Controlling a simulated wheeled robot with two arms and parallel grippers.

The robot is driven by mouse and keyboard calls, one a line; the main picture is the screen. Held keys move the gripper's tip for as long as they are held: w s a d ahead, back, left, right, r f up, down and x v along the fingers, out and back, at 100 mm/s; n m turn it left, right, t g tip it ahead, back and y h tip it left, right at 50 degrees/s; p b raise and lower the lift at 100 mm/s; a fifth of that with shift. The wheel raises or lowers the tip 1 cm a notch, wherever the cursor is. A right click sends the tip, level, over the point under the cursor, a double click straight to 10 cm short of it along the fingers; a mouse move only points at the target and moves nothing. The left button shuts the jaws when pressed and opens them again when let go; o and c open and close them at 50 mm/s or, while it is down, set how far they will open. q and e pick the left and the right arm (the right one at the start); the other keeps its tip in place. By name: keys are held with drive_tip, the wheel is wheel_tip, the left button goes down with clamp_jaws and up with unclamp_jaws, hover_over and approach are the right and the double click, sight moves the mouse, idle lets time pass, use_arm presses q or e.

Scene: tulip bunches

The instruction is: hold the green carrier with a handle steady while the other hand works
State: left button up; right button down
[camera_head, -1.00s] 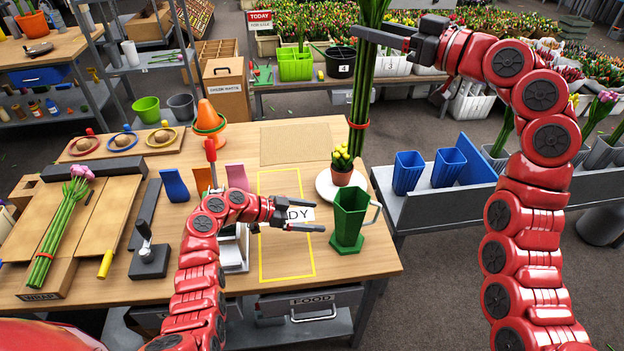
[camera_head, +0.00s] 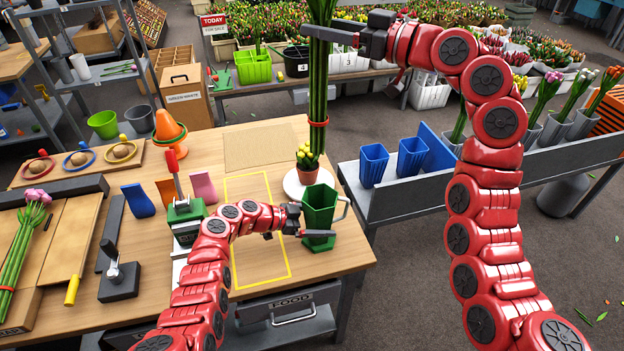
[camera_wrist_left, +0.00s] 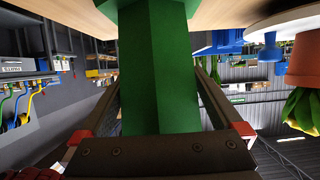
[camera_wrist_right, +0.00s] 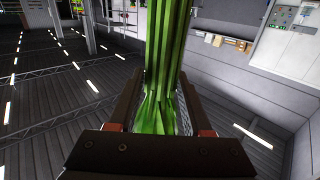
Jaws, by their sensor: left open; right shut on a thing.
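The green carrier (camera_head: 320,205) stands upright near the right edge of the wooden table, its handle (camera_head: 345,208) on the right. My left gripper (camera_head: 316,222) is open around its body; the left wrist view shows the carrier (camera_wrist_left: 158,70) between the fingers, with gaps on both sides. My right gripper (camera_head: 332,30) is high above the table, shut on a bunch of long green stems (camera_head: 318,85) with a red band. The stems also fill the right wrist view's jaws (camera_wrist_right: 165,60).
The potted yellow tulips (camera_head: 307,165) stand on a white plate (camera_head: 293,187) just behind the carrier. Blue cups (camera_head: 373,165) sit on the grey bench to the right. A yellow outline (camera_head: 288,262) marks the tabletop left of the carrier. A green-topped device (camera_head: 186,212) stands further left.

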sight(327, 80)
use_arm(q)
drive_tip(key=c, duration=1.1)
idle(0.3)
use_arm(e)
drive_tip(key=f, duration=0.9)
drive_tip(key=shift+s+d+f, duration=0.2)
drive_tip(key=shift+d, duration=0.15)
